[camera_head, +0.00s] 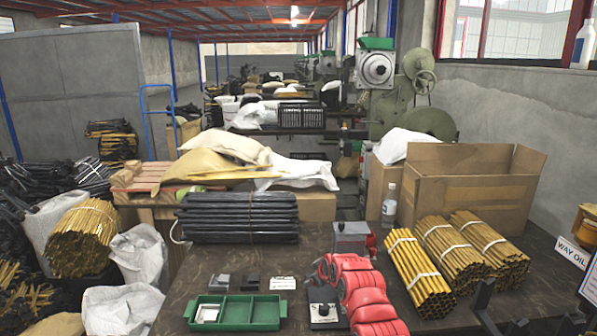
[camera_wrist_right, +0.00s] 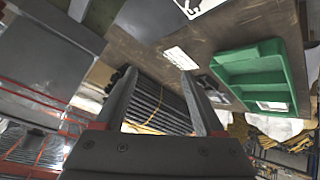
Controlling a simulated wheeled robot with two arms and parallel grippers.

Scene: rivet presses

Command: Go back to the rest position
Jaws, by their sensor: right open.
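My right gripper (camera_wrist_right: 158,75) shows in the wrist view with its two dark fingers spread apart and nothing between them. Past the fingers lies a bundle of black rods (camera_wrist_right: 158,104), with the table top around it. A green tray (camera_wrist_right: 258,75) is to the right of the fingers in that view. No contact between the fingers and these things shows. My left gripper is not in the head view.
In the head view the table (camera_head: 205,262) holds the green tray (camera_head: 258,314), black rods (camera_head: 240,218), a row of red parts (camera_head: 365,297), brass rod bundles (camera_head: 455,255), a clear bottle (camera_head: 389,205) and an open cardboard box (camera_head: 460,200). White sacks (camera_head: 135,255) stand left.

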